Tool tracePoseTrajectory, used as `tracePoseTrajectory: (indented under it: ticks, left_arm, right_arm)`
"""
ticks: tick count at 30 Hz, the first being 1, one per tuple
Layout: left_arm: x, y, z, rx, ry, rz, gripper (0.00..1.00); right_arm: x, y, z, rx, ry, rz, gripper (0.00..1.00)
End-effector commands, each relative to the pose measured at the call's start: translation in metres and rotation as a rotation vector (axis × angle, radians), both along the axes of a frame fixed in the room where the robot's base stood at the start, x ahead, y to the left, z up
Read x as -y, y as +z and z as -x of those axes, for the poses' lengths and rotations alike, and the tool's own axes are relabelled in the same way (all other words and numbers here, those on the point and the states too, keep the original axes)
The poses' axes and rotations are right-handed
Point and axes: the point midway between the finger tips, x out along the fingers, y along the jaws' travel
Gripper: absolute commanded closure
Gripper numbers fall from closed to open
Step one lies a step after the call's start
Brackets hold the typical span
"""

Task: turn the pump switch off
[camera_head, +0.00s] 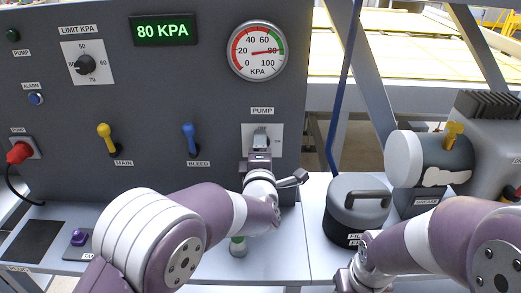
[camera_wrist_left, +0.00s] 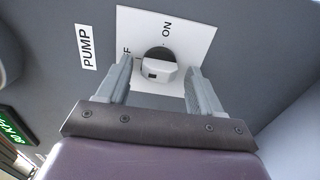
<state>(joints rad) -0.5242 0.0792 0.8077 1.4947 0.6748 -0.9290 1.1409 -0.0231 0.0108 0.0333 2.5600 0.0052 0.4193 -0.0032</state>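The pump switch (camera_head: 260,135) is a grey knob on a white plate on the dark panel, under the PUMP label. In the left wrist view the knob (camera_wrist_left: 158,68) stands between my left gripper's fingers (camera_wrist_left: 159,76), with a visible gap on each side. My left gripper (camera_head: 259,157) is open. ON is printed at the plate's upper right there; the other label is partly hidden by a finger, with only an F showing. I cannot tell for certain which label the knob points to. My right gripper (camera_head: 346,280) is low in the head view, partly cut off.
The display (camera_head: 164,30) reads 80 KPA and the round gauge (camera_head: 257,51) needle is near 80. Yellow MAIN (camera_head: 107,139) and blue BLEED (camera_head: 192,139) levers stand left of the switch. A dark lidded canister (camera_head: 357,210) and grey machine (camera_head: 430,160) stand at right.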

Motion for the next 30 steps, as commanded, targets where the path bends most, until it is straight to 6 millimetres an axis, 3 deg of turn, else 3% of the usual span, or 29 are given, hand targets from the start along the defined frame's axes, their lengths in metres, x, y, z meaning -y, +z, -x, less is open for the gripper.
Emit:
tracePoseTrajectory:
  ticks: [5,8,18,21,30]
  left_arm:
    - [0.000,0.001,0.002,0.002,0.000,0.000,0.34]
    - [0.001,0.001,0.014,0.003,-0.002,0.000,0.34]
    - [0.001,0.000,0.100,0.002,-0.004,0.001,0.34]
    - [0.001,0.000,0.116,0.001,-0.004,0.000,0.34]
    - [0.000,0.000,0.127,0.000,0.000,-0.001,0.34]
  right_arm:
    - [0.000,0.000,0.000,0.000,0.000,0.000,0.48]
    - [0.000,-0.002,0.000,0.000,0.000,0.000,0.48]
    - [0.000,-0.011,0.000,0.000,0.000,0.000,0.48]
    - [0.000,-0.011,0.000,0.000,0.000,0.000,0.48]
    - [0.000,-0.012,0.000,0.000,0.000,0.000,0.48]
